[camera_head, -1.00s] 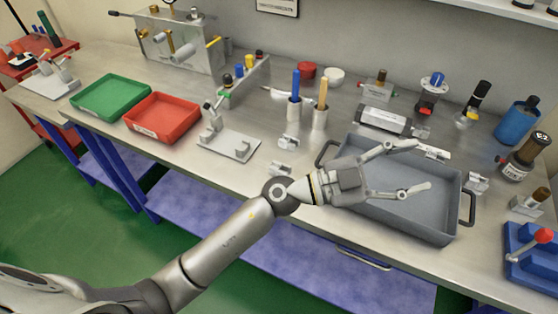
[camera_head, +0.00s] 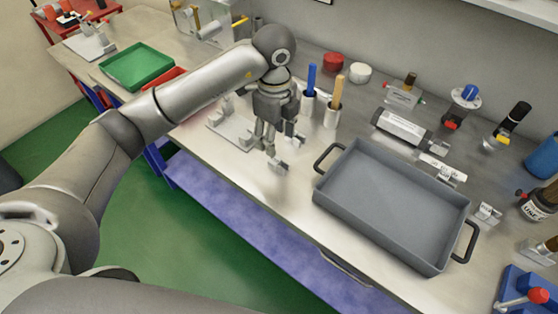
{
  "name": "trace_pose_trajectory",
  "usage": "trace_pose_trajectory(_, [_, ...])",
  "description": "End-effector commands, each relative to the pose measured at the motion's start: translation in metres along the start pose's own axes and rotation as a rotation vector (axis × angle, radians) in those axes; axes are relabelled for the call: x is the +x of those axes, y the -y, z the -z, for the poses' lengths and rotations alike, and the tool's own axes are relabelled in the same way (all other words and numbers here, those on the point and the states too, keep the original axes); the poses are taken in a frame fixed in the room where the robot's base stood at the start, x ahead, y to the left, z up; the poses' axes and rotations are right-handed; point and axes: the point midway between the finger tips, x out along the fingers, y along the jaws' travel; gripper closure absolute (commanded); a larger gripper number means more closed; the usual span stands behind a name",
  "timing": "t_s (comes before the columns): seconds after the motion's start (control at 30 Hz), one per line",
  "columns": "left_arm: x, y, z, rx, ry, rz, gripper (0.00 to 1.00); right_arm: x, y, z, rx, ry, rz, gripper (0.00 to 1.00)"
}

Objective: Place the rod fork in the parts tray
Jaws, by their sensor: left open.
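The parts tray (camera_head: 392,205) is the grey rectangular tray with two dark handles, right of centre on the bench; it is empty. A small grey metal fork-shaped piece (camera_head: 278,167), which looks like the rod fork, lies near the bench's front edge, left of the tray. My left gripper (camera_head: 281,141) points down just above and behind this piece, with its fingers apart and nothing visible between them. Whether a finger touches the piece cannot be told. My right gripper is not in view.
A metal stand (camera_head: 232,132) is close to the left of my gripper. Blue-handled (camera_head: 311,82) and tan-handled (camera_head: 336,95) tools stand in holders behind it. A green tray (camera_head: 137,66) is at far left. Small metal pieces (camera_head: 487,213) lie right of the parts tray.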

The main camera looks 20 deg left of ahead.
Motion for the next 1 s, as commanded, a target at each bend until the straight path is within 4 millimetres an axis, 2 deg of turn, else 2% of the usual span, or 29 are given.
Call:
trace_pose_trajectory(0.2, [0.034,-0.001,0.001,0.002,-0.003,-0.005,0.46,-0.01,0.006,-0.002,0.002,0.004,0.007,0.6])
trace_pose_trajectory(0.47, [0.055,0.001,0.003,0.003,-0.005,-0.005,0.46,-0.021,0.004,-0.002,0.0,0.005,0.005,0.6])
trace_pose_trajectory(0.57, [0.07,0.004,0.005,0.004,-0.006,-0.005,0.46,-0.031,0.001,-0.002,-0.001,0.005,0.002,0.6])
trace_pose_trajectory(0.7, [0.09,0.005,0.005,0.004,-0.006,-0.003,0.46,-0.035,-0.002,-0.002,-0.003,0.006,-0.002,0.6])
trace_pose_trajectory(1.0, [0.097,0.006,0.005,0.005,-0.005,0.0,0.46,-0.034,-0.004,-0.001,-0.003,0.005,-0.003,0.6])
